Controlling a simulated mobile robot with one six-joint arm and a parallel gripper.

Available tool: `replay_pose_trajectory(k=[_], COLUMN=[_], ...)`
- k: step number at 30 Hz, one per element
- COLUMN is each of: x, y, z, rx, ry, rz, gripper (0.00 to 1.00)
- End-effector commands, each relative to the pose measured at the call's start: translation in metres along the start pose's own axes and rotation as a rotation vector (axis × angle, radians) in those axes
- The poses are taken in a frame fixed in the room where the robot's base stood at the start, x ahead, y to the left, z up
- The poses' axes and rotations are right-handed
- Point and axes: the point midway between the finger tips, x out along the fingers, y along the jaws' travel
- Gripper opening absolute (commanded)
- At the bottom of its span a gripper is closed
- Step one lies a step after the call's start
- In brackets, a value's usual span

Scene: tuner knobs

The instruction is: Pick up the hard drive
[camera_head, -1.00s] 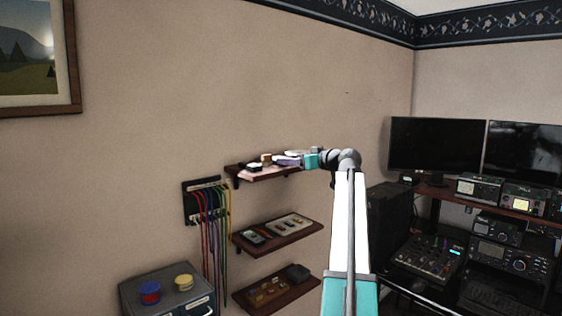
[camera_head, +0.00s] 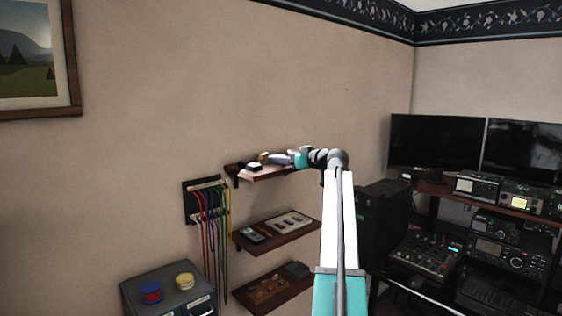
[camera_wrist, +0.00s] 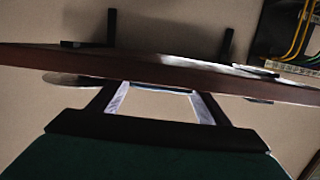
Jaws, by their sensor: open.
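I cannot single out the hard drive with certainty. Small items lie on the top wall shelf (camera_head: 268,175) in the head view: a black-and-white item (camera_head: 254,166) near its left end and a gold item (camera_head: 264,157) behind. My gripper (camera_head: 277,160), with pale lavender fingers, is at the shelf's top, right of the black-and-white item. Rounded grey shapes show partly past the edge at both sides.
Two lower shelves hold small items: the middle shelf (camera_head: 285,234) and the bottom shelf (camera_head: 262,301). Coloured cables (camera_head: 212,235) hang on a rack to the left. A grey cabinet (camera_head: 165,285) carries spools. Radio gear and monitors (camera_head: 436,144) stand at right.

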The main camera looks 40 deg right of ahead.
Motion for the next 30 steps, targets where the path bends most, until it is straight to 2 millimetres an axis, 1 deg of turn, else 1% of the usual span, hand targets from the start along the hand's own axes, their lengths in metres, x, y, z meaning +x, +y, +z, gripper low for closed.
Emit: replay_pose_trajectory(k=[1, 5, 6, 7, 20, 30], x=[0.000, 0.000, 0.000, 0.000, 0.000, -0.003], y=[0.000, 0.000, 0.000, 0.000, 0.000, 0.000], z=[0.000, 0.000, 0.000, 0.000, -0.005, -0.025], rx=[0.000, 0.000, 0.000, 0.000, 0.000, -0.001], ry=[0.000, 0.000, 0.000, 0.000, 0.002, 0.001], rz=[0.000, 0.000, 0.000, 0.000, -0.001, 0.000], gripper=[0.67, 0.45, 0.38, 0.34, 0.34, 0.34])
